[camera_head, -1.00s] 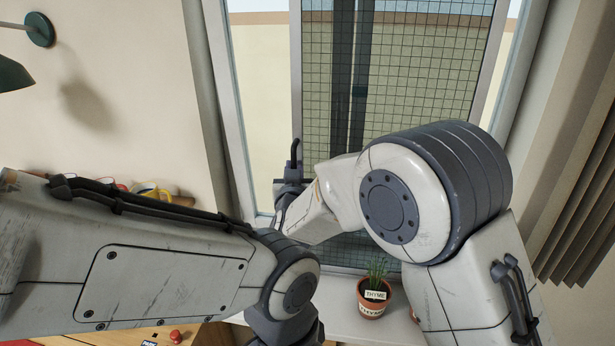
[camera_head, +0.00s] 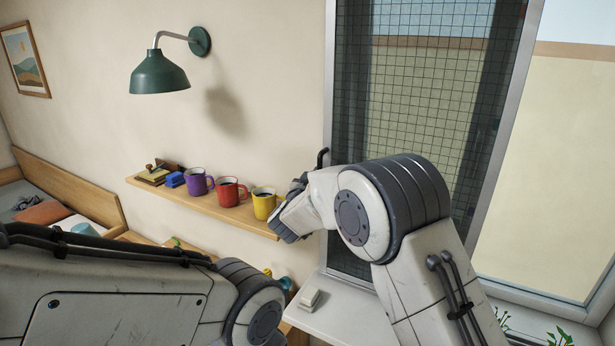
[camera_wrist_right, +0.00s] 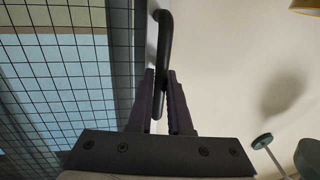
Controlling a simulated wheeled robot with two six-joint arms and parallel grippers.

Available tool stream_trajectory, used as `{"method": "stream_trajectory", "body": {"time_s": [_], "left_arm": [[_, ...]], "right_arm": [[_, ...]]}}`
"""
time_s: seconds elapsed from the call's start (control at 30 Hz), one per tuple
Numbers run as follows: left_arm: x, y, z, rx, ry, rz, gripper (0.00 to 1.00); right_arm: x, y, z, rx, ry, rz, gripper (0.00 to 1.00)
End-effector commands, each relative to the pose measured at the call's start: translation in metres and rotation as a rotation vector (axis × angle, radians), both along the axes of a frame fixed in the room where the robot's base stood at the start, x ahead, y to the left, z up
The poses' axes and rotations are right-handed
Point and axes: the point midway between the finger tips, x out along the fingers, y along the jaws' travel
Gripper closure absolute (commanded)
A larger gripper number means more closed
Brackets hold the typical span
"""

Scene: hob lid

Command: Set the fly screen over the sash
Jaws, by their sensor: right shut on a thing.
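The fly screen (camera_head: 430,110) is a dark square mesh in a pale grey frame. It stands upright over the left part of the window, with its left edge close to the wall. Dark upright bars (camera_head: 505,75) show by the mesh; I cannot tell which belong to the sash. My right gripper (camera_wrist_right: 160,95) is shut on the screen's dark handle (camera_wrist_right: 164,40), which stands at the screen's edge by the wall. In the head view the handle's tip (camera_head: 322,158) shows above my right wrist. My left arm is low at the left, its gripper out of view.
A wooden shelf (camera_head: 225,211) with a purple mug (camera_head: 197,183), a red mug (camera_head: 230,191) and a yellow mug (camera_head: 264,203) is close left of my right wrist. A green lamp (camera_head: 160,75) hangs above. Bare glass (camera_head: 550,170) lies to the right. A white sill (camera_head: 345,315) runs below.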

Motion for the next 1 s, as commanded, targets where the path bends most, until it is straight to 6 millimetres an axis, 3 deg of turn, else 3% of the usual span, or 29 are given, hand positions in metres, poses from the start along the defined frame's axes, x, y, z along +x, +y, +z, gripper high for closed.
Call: {"method": "stream_trajectory", "body": {"time_s": [0.43, 0.47, 0.53, 0.87, 1.0], "left_arm": [[0.0, 0.0, 0.0, 0.0, 0.0, 0.0, 0.5], [0.0, 0.0, 0.0, 0.0, 0.0, 0.0, 0.5], [0.0, 0.0, 0.0, 0.0, 0.0, 0.0, 0.5], [0.0, 0.0, -0.001, 0.0, 0.0, 0.0, 0.5], [0.0, 0.0, -0.009, 0.0, 0.0, 0.001, 0.5]], "right_arm": [[0.003, -0.002, 0.002, 0.0, -0.004, -0.004, 1.0], [0.003, -0.002, 0.002, 0.0, -0.004, -0.004, 0.79], [0.003, -0.002, 0.002, 0.0, -0.004, -0.004, 0.53], [0.002, -0.004, 0.0, 0.0, -0.002, -0.009, 0.53], [-0.011, 0.002, -0.001, 0.001, -0.002, -0.005, 0.53]]}}
